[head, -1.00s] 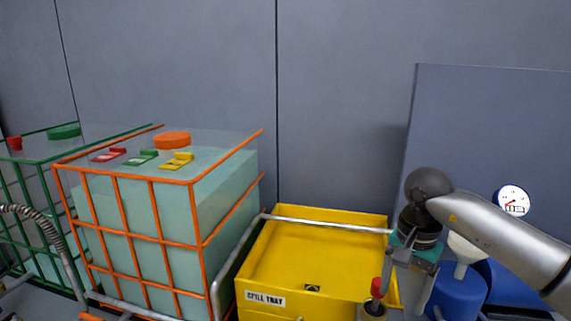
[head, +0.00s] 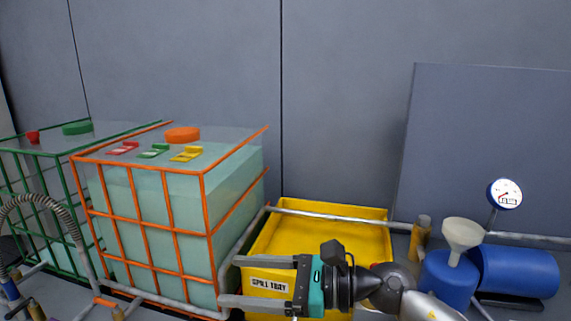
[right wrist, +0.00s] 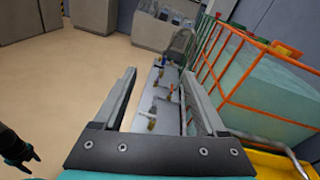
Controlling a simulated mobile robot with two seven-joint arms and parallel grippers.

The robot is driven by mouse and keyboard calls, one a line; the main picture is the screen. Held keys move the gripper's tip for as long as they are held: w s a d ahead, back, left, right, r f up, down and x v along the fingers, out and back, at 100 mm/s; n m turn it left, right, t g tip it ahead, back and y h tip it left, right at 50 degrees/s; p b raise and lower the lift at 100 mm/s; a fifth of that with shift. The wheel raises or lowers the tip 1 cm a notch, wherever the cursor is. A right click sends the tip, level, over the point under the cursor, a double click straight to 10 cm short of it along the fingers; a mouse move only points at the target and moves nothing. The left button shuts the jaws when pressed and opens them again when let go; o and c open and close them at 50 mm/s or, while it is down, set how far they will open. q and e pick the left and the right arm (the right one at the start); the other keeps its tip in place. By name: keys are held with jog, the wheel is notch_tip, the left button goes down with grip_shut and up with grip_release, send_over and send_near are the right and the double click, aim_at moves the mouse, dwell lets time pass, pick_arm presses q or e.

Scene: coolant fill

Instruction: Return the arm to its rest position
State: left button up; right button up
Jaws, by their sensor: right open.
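My right gripper (head: 238,282) is open and empty, pointing left in the head view. It is in front of the yellow spill tray (head: 355,215) and covers part of its front. Its two parallel fingers show apart with nothing between them in the right wrist view (right wrist: 159,78). My right arm comes in from the bottom right.
An orange-caged tank (head: 205,212) stands close to the left of my fingers, with a green-caged tank (head: 45,150) beyond. A blue drum (head: 515,272), a funnel (head: 461,236) and a gauge (head: 504,194) are at the right. Open floor (right wrist: 60,85) shows in the right wrist view.

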jog(key=w+d+r+m+t+h, duration=0.2)
jog(key=d+r+m+t, duration=0.15)
jog(key=m+t, duration=0.65)
jog(key=w+d+r+m+t+h, duration=0.2)
jog(key=d+m+t, duration=0.25)
jog(key=m, duration=0.95)
jog(key=s+d+f+m+g+h, duration=0.3)
jog(key=d+f+m+h, duration=1.15)
jog(key=m, duration=0.55)
jog(key=s+f+m+g+y, duration=0.1)
jog(key=s+f+m+g, duration=0.3)
jog(key=s+f+g, duration=0.5)
jog(key=s+f+m+g+y, duration=0.15)
jog(key=s+f+m, duration=0.4)
jog(key=s, duration=0.75)
notch_tip(320, 180, down, 23)
jog(key=s+n+g, duration=0.2)
pick_arm(q)
jog(key=shift+s, duration=0.1)
pick_arm(e)
jog(key=s+d+f+g, duration=0.1)
jog(key=s+d+f, duration=0.1)
jog(key=s+f, duration=1.1)
jog(key=shift+s+d+f+h, duration=0.25)
jog(key=shift+s+h, duration=0.15)
jog(key=shift+s, duration=0.5)
